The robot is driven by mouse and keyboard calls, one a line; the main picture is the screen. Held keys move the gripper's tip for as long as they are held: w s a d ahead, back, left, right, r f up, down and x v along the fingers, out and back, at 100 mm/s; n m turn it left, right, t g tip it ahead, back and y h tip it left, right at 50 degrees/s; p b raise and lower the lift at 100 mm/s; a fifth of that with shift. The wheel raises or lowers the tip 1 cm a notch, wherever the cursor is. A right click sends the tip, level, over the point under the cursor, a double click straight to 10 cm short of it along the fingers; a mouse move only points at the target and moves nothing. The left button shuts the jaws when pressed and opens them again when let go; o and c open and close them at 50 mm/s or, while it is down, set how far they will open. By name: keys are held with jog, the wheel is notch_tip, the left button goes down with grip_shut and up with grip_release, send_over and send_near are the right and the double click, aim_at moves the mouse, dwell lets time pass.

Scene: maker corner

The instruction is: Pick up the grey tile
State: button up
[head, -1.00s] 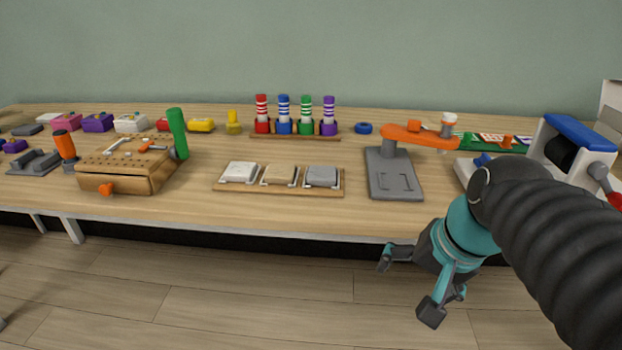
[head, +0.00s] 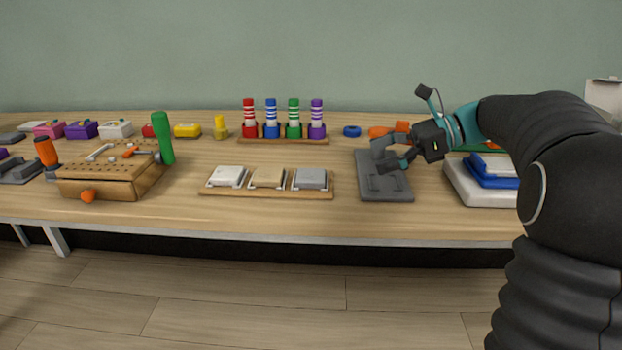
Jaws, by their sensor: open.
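The grey tile (head: 310,178) lies at the right end of a low wooden tray (head: 268,192), in a row with a white tile (head: 227,176) and a tan tile (head: 268,177). My gripper (head: 384,157) is open and empty. It is in front of the grey stand in the picture, to the right of the grey tile and apart from it. Its fingers point left. The gripper and arm hide part of the orange arm of the stand.
The grey stand (head: 385,190) is right of the tray. A white and blue device (head: 480,182) is further right, partly behind my arm. A pegboard box (head: 112,178) with a green-handled tool (head: 163,135) is on the left. Striped markers (head: 271,118) stand behind the tray. Bare tabletop lies in front.

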send_near(310, 174)
jog(key=x, duration=0.3)
jog(key=shift+s+a+f+b, duration=0.1)
jog(key=shift+a+f+b, duration=0.05)
jog(key=shift+f+b, duration=0.2)
jog(key=shift+r+x, duration=0.1)
jog(key=shift+x, duration=1.25)
jog(key=shift+r+x, duration=0.15)
jog(key=shift+x, duration=1.25)
jog(key=c, duration=1.2)
